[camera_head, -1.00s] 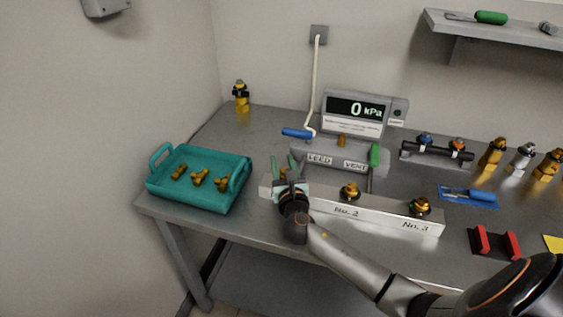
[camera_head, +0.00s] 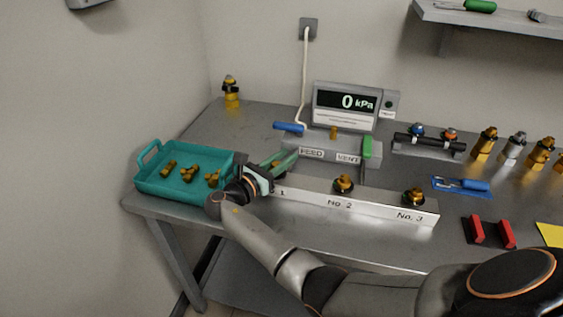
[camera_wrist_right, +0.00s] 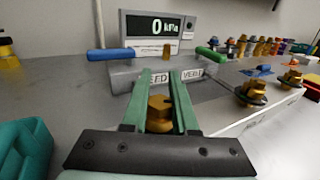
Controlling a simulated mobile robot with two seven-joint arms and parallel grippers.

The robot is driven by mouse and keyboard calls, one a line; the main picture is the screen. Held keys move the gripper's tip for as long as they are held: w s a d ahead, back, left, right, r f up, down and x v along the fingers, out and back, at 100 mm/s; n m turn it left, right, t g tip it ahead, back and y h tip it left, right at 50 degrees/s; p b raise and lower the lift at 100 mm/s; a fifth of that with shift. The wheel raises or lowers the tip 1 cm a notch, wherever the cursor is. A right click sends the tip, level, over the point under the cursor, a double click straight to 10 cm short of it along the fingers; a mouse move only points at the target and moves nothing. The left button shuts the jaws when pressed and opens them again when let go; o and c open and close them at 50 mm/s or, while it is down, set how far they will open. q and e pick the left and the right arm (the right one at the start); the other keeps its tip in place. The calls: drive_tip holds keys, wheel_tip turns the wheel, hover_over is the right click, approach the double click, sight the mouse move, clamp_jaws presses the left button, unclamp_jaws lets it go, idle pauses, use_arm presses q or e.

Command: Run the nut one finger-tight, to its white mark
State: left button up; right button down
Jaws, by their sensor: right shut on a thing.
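My right gripper (camera_head: 280,165) comes in from the left side over the No. 1 end of the silver block (camera_head: 375,208). Its two green fingers are shut on a brass nut (camera_wrist_right: 158,112), the nut at station one, which shows between the fingers in the right wrist view. In the head view the gripper hides this nut. No white mark can be made out on it. Brass fittings stand at No. 2 (camera_head: 344,184) and No. 3 (camera_head: 414,196). My left gripper is not in view.
A teal tray (camera_head: 150,152) with several brass fittings stands close to the left of the gripper. Behind it is the feed and vent unit (camera_head: 327,155) with a blue and a green handle. The gauge (camera_head: 345,104) reads 0 kPa.

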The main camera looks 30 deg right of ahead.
drive_tip(key=shift+s+f+m+g+b, duration=0.15)
drive_tip(key=shift+m+g+b, duration=0.6)
drive_tip(key=shift+g, duration=0.45)
drive_tip(key=shift+s+m+g+h+b, duration=0.15)
drive_tip(key=shift+m+g+h+b, duration=0.15)
drive_tip(key=shift+m+g+b, duration=0.4)
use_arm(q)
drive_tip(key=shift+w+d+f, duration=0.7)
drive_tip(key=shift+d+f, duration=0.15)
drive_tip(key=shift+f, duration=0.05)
use_arm(e)
drive_tip(key=shift+s+m+g, duration=0.15)
drive_tip(key=shift+m+g, duration=0.2)
drive_tip(key=shift+g, duration=0.55)
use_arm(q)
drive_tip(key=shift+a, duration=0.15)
use_arm(e)
drive_tip(key=c, duration=0.7)
unclamp_jaws()
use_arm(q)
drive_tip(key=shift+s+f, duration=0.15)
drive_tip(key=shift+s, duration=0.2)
use_arm(e)
drive_tip(key=shift+d+r, duration=0.1)
drive_tip(key=shift+r, duration=0.1)
